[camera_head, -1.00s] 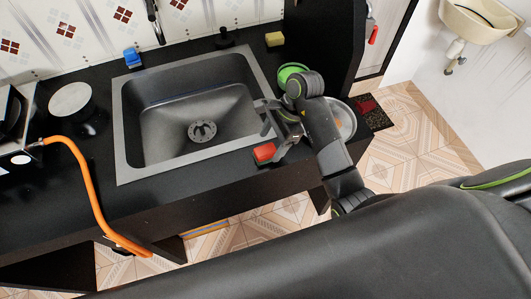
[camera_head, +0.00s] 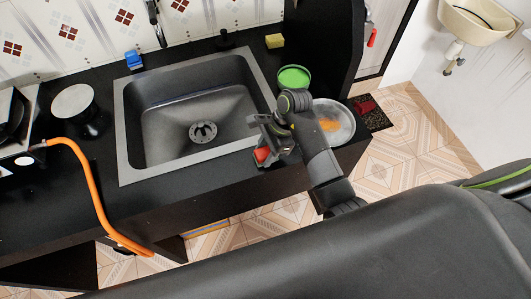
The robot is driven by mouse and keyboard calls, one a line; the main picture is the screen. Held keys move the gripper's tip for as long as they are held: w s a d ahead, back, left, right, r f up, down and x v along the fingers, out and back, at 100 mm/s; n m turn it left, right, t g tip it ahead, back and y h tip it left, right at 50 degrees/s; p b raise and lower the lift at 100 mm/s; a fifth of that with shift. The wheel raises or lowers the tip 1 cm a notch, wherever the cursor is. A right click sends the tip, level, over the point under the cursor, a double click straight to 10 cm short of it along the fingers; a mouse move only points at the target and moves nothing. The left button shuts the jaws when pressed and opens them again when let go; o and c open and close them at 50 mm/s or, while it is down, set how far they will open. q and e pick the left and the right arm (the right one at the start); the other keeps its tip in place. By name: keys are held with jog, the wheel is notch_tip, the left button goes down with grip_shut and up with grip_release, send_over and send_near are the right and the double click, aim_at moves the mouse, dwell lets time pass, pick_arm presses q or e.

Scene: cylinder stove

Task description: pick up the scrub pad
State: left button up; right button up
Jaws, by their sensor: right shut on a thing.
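A small red block, which looks like the scrub pad (camera_head: 262,155), is at the counter's front edge, right of the sink's front corner. My right gripper (camera_head: 264,146) is shut on it, with the fingers reaching down around it and hiding part of it. I cannot tell whether the pad still touches the counter. My left gripper is not in view.
The sink (camera_head: 185,115) lies left of the gripper. A green bowl (camera_head: 294,76) and a metal plate (camera_head: 345,124) with something orange are beside my right arm. A yellow sponge (camera_head: 275,41) and a blue item (camera_head: 133,59) stand at the back. An orange hose (camera_head: 88,180) hangs at left.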

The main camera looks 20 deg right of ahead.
aim_at(258, 153)
jog(key=shift+r, duration=0.1)
notch_tip(258, 153, up, 6)
jog(key=shift+f+b, duration=0.2)
jog(key=shift+b, duration=0.15)
notch_tip(258, 153, up, 3)
jog(key=p, duration=0.3)
jog(key=shift+r+p, duration=0.1)
jog(key=shift+p, duration=0.25)
jog(key=shift+r+p, duration=0.55)
